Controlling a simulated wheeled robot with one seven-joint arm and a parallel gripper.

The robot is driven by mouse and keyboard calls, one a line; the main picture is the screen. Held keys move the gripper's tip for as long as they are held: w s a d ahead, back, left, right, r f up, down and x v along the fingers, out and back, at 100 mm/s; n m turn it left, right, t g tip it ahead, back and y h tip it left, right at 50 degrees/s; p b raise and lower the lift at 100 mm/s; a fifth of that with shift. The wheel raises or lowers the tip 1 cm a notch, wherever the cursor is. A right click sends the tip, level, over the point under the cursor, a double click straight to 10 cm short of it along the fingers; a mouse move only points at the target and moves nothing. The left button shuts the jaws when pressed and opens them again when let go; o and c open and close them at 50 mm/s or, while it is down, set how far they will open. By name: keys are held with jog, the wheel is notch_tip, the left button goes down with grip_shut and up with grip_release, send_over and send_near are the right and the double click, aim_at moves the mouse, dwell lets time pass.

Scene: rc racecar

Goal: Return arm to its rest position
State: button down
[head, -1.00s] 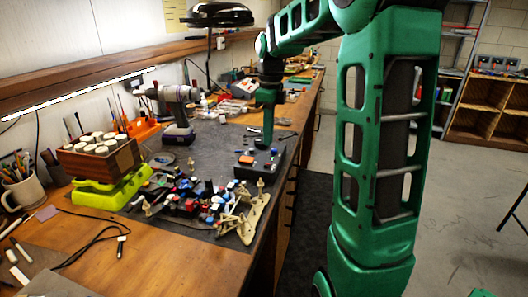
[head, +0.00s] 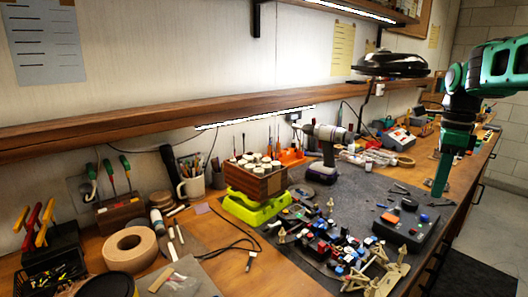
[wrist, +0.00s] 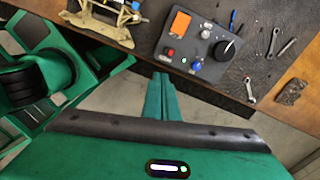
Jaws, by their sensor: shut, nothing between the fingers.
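My green arm comes in from the right edge of the head view. My gripper (head: 438,192) points down beyond and to the right of a dark control box (head: 400,232), apart from it. In the wrist view my gripper's two green fingers (wrist: 160,80) lie together, shut with nothing between them. Their tips show against the floor strip beside the bench edge, and the control box (wrist: 196,48), with an orange screen and black knob, is just past them.
The workbench holds a cordless drill (head: 325,150), a wooden box on a lime-green stand (head: 252,208), loose racecar parts (head: 330,240) and a tape roll (head: 130,250). A shelf ledge (head: 170,128) runs above. Open floor (head: 498,215) lies right of the bench.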

jog(key=s+a+f+n, duration=0.2)
jog(key=s+f+n, duration=0.4)
jog(key=s+n, duration=0.3)
jog(key=s+a+f+n, duration=0.2)
jog(key=s+f+n, duration=0.5)
jog(key=s, duration=1)
jog(key=n, duration=0.3)
jog(key=shift+f, duration=0.15)
jog(key=shift+w+f, duration=0.25)
jog(key=shift+w, duration=0.4)
